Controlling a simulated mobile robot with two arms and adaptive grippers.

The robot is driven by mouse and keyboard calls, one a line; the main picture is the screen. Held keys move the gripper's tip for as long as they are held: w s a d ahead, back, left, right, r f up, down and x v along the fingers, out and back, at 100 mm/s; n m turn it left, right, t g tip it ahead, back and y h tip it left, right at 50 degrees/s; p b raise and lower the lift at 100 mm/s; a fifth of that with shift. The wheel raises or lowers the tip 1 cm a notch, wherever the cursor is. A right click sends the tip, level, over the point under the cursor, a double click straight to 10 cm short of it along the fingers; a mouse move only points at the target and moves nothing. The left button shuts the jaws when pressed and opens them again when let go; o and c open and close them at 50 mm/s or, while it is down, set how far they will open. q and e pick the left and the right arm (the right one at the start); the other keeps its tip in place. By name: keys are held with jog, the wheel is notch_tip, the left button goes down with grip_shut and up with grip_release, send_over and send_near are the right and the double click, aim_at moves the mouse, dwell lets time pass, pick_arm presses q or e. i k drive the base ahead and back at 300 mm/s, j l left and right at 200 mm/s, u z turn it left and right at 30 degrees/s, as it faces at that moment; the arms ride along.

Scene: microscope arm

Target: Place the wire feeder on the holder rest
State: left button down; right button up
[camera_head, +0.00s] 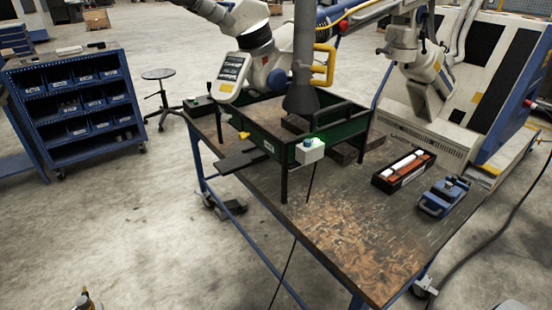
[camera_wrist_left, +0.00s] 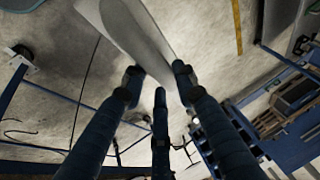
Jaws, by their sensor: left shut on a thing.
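In the left wrist view, the fingers of my left gripper (camera_wrist_left: 158,82) close on a smooth pale grey piece (camera_wrist_left: 128,28) that runs out of the top of the picture. Only part of this piece shows, so I cannot tell whether it is the wire feeder. In the head view I cannot make out my left gripper clearly. A green-framed stand (camera_head: 345,132) is on the worn workbench (camera_head: 365,235), with a dark cone-shaped hood (camera_head: 301,95) over it. I cannot tell which part is the holder rest. My right gripper is in neither view.
A dark box with white and orange parts (camera_head: 401,172) and a blue device (camera_head: 443,196) lie on the bench's right side. The bench's front is clear. A white robot arm (camera_head: 240,72) reaches over the stand. A blue bin rack (camera_head: 77,107) and stool (camera_head: 160,90) stand left.

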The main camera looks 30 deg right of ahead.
aim_at(230, 163)
jog(key=i+j+z, duration=0.15)
jog(key=z, duration=0.25)
jog(key=i+j+z, duration=0.2)
jog(key=z, duration=0.2)
jog(key=i+j+z, duration=0.2)
jog(key=z, duration=0.2)
jog(key=i+j+z, duration=0.1)
jog(key=j+z, duration=0.3)
jog(key=i+j+z, duration=0.2)
jog(key=j, duration=0.2)
jog(key=j+z, duration=0.25)
jog(key=j, duration=0.15)
